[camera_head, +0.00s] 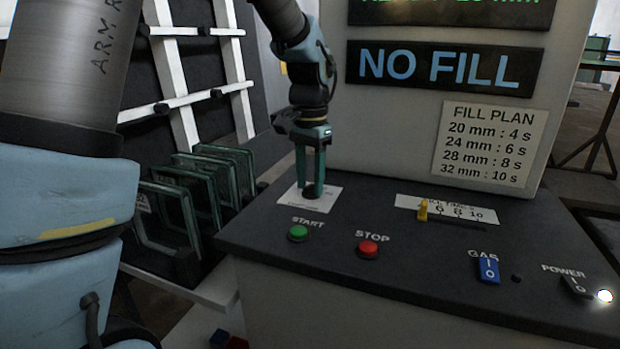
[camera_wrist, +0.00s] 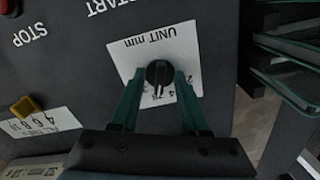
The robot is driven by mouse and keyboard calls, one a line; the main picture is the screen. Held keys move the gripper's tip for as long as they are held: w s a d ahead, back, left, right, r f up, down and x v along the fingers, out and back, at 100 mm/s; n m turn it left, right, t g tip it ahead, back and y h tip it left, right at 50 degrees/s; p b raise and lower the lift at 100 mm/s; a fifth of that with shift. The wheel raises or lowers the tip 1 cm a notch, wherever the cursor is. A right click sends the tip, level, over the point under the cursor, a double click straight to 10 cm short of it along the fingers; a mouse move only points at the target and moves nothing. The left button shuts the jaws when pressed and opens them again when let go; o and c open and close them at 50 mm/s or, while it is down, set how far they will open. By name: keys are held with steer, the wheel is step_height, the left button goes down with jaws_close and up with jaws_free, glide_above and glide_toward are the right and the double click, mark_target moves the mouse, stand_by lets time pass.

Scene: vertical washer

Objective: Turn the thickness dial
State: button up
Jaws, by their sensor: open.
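The thickness dial (camera_wrist: 159,74) is a round black knob on a white plate (camera_wrist: 188,45) marked "UNIT mm" in the wrist view. In the head view the dial (camera_head: 311,192) shows at the lower end of my gripper, on the black console. My gripper (camera_head: 312,190) points down over it. In the wrist view my gripper's green fingers (camera_wrist: 158,76) stand open, one on each side of the dial. I cannot tell whether they touch it. The numbers on the plate are partly hidden by the fingers, so the setting cannot be read.
The console has a green START button (camera_head: 297,233), a red STOP button (camera_head: 368,248), a yellow slider (camera_head: 423,211), a blue GAS switch (camera_head: 488,269) and a POWER switch (camera_head: 577,287). A "NO FILL" sign (camera_head: 440,67) and fill plan (camera_head: 490,144) are behind. Glass panes in green frames (camera_head: 182,215) stand left.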

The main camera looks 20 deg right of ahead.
jaws_close()
stand_by(0.3)
stand_by(0.3)
